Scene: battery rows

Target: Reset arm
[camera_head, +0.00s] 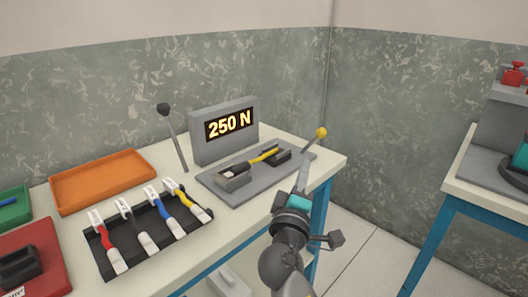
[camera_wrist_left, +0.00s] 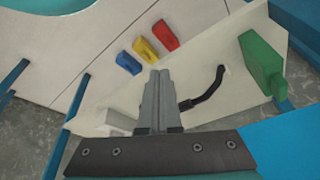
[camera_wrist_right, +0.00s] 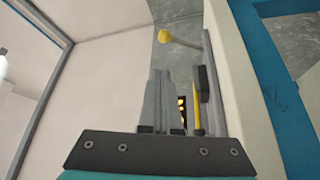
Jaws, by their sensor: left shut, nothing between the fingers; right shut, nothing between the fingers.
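My right gripper (camera_head: 304,176) shows in the head view near the right end of the table, just in front of the grey test plate (camera_head: 226,192) and the yellow-knobbed lever (camera_head: 321,133). In the right wrist view its fingers (camera_wrist_right: 165,85) are together and empty, with the yellow knob (camera_wrist_right: 165,35) beyond them. My left gripper shows only in its own wrist view, where its fingers (camera_wrist_left: 158,80) are together and empty over a pale surface. The left arm is out of the head view.
A lit display (camera_head: 229,124) reads 250 N. A yellow cable (camera_head: 264,157) lies across the plate's clamps. A black rack (camera_head: 152,246) holds several cables. Open floor separates a second table (camera_head: 480,190).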

